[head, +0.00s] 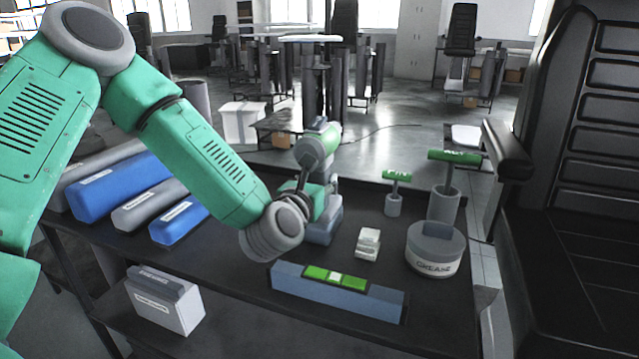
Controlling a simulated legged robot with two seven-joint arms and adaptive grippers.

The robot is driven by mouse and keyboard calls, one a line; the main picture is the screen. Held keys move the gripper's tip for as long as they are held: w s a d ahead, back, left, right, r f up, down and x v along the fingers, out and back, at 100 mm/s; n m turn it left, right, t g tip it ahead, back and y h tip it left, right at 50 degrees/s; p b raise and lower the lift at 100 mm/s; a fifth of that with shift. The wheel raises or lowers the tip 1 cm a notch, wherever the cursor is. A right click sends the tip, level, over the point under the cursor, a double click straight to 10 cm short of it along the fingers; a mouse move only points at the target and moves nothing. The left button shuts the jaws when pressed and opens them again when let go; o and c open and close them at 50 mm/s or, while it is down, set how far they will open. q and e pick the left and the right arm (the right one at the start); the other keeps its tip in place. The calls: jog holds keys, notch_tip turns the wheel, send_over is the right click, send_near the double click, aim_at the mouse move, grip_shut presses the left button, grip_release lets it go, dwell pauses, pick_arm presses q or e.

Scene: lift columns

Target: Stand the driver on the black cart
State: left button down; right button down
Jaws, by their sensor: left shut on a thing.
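The driver (323,226), green and grey with a blue-grey block at its foot, is upright at the middle of the black cart (385,275). My left gripper (309,192) comes in from the left and is shut on the driver around its middle. The wrist and fingers hide part of the driver's near side. I cannot tell whether its foot touches the cart top or hovers just above it. My right gripper is not in view.
A blue-grey level (385,302), a grease tin (435,256), a small pale block (367,243) and two green-topped tools in holders (393,204) (443,207) stand nearby. Blue and grey cases (120,188) lie left. A black chair (575,200) is close at right.

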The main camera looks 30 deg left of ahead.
pick_arm(q)
jog(key=shift+d+r, duration=0.15)
jog(key=shift+d, duration=0.1)
jog(key=c, duration=1.5)
grip_release()
jog(key=shift+f, duration=0.2)
jog(key=o, duration=0.4)
jog(key=shift+o, duration=0.2)
jog(key=shift+s+a, duration=0.1)
jog(key=shift+a, duration=0.05)
jog(key=shift+a, duration=0.1)
jog(key=p+v, duration=0.7)
jog(key=v, duration=0.5)
